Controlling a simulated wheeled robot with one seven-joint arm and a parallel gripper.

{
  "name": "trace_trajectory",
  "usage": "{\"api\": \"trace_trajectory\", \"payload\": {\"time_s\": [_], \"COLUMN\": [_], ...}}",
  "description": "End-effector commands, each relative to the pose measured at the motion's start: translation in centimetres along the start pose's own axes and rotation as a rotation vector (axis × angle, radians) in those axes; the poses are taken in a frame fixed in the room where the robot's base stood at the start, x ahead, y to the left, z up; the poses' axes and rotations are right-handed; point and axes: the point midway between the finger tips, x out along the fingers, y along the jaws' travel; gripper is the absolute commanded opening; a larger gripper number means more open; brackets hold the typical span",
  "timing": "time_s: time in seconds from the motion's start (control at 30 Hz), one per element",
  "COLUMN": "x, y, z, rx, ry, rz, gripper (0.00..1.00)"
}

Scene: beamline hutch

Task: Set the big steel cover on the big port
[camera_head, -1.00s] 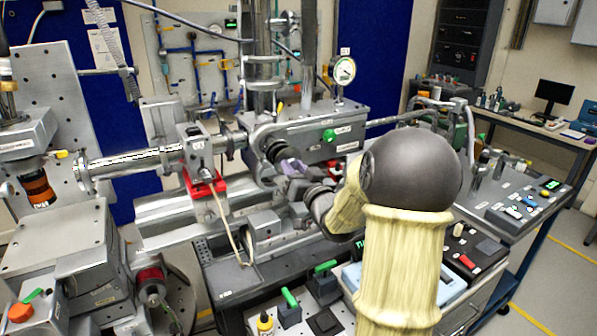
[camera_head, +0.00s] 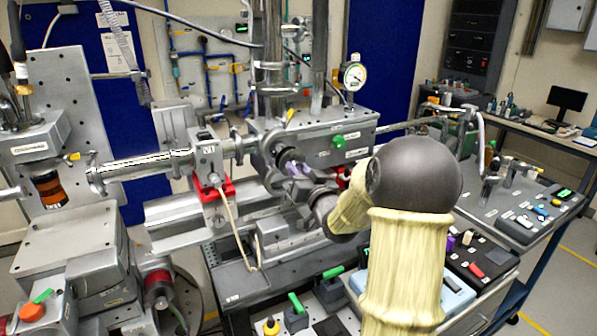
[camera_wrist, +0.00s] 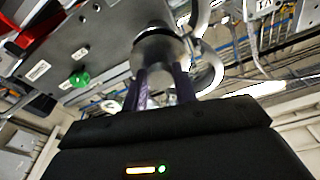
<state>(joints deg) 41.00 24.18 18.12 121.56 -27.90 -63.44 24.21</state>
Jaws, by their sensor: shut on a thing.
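My gripper (camera_head: 294,168), with purple fingers, is at the front left of the grey steel chamber. In the wrist view my gripper (camera_wrist: 159,82) is shut on the big steel cover (camera_wrist: 158,48), a round metal piece with a dark rim at the fingertips. The big port (camera_head: 279,152) is the round opening on the chamber's left end, just beyond the fingers. The cover is right in front of the port or against it; I cannot tell whether they touch. The cover hides most of the port in the wrist view, and my gripper partly hides the cover in the head view.
The chamber (camera_head: 325,140) carries a green knob (camera_head: 338,141) and a dial gauge (camera_head: 354,76). A steel beam pipe (camera_head: 140,166) and a red clamp mount (camera_head: 213,190) stand close on the left. Green-handled parts (camera_head: 297,303) lie below. A bench with a monitor (camera_head: 566,99) is at the right.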

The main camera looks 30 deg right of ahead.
Motion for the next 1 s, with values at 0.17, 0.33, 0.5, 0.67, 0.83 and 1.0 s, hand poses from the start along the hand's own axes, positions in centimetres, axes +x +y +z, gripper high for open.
{"api": "trace_trajectory", "payload": {"time_s": [0.17,0.33,0.5,0.67,0.83,1.0], "x": [0.24,0.46,0.67,0.83,0.98,0.96], "y": [-0.06,-0.09,-0.1,-0.07,-0.06,-0.06], "z": [0.02,0.07,0.13,0.16,0.18,0.17], "rx": [0.0,0.0,0.0,0.0,0.0,0.0], "ry": [0.001,0.0,0.0,0.0,0.0,0.0], "rz": [-0.001,-0.001,-0.002,-0.001,0.0,0.0], "gripper": [0.02,0.02,0.02,0.02,0.02,0.02]}}
